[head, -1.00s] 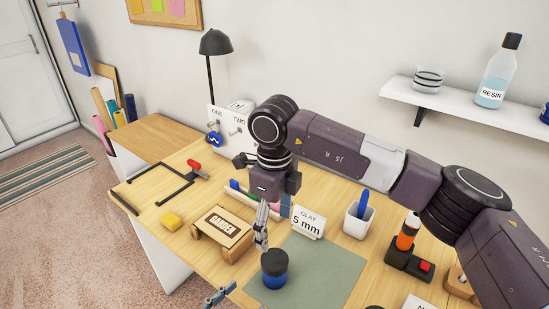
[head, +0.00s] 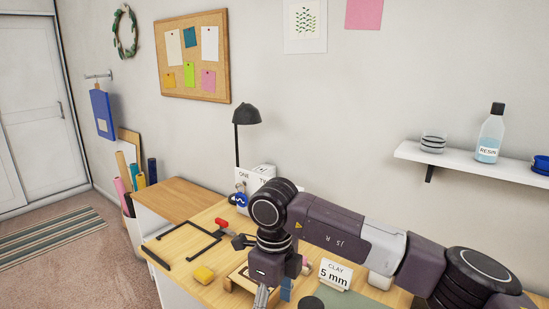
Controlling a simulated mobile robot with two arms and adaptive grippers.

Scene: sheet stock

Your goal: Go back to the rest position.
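My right arm reaches in from the right over the workbench (head: 205,262). Its gripper (head: 262,297) points down at the lower edge of the head view and is cut off there, so its fingertips are hidden. It hangs just right of the wooden stamp block (head: 238,280), which is partly covered by the arm. The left gripper is out of view.
A black frame (head: 183,247), a red-handled tool (head: 222,222) and a yellow sponge (head: 204,275) lie on the bench's left part. The clay 5 mm card (head: 335,275) stands right of the gripper. A black lamp (head: 246,115) and a wall shelf (head: 470,163) are behind.

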